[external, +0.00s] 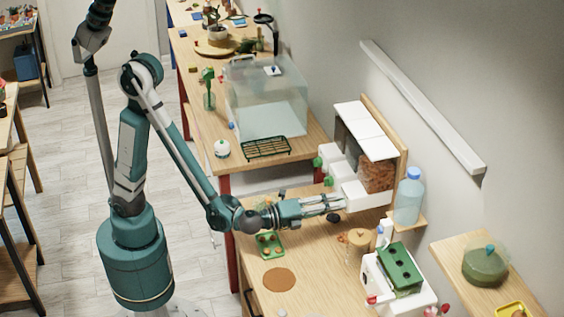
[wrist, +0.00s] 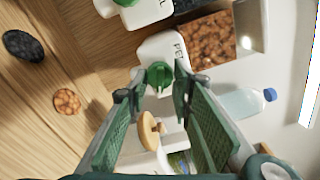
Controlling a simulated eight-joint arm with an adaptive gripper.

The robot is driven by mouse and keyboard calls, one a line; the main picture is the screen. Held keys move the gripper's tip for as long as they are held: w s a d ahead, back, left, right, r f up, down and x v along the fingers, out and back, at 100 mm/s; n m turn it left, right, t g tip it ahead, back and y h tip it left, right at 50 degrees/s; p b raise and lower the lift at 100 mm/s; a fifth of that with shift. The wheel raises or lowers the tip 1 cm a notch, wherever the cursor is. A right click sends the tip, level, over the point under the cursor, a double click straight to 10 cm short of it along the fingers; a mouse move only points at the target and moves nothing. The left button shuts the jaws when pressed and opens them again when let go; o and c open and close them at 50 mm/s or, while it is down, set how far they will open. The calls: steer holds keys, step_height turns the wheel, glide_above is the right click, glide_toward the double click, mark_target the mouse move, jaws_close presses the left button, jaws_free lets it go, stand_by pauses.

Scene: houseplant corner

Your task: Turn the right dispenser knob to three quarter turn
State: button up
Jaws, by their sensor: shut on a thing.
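The right dispenser (external: 376,178) has a clear front full of brown pellets and a white lower spout block (external: 362,196). In the wrist view its white block (wrist: 160,46) carries dark letters, only partly readable, and a green knob (wrist: 158,72). My gripper (external: 338,203) reaches the block from the left. In the wrist view my gripper (wrist: 160,82) has a finger on each side of the green knob and is shut on it. In the external view the fingers hide this knob. How far it is turned is unclear.
Other green knobs (external: 317,162) and (external: 328,181) stick out left of the right dispenser. A blue-capped bottle (external: 409,198) stands to its right. A wooden-topped jar (external: 358,240) and a white box with a green top (external: 400,270) stand nearer. A dark stone (wrist: 23,46) lies on the table.

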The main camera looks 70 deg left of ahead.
steer(key=shift+a+m, duration=0.2)
steer(key=shift+m, duration=7.25)
steer(key=shift+a+m, duration=0.2)
steer(key=shift+m, duration=7.25)
steer(key=o, duration=0.9)
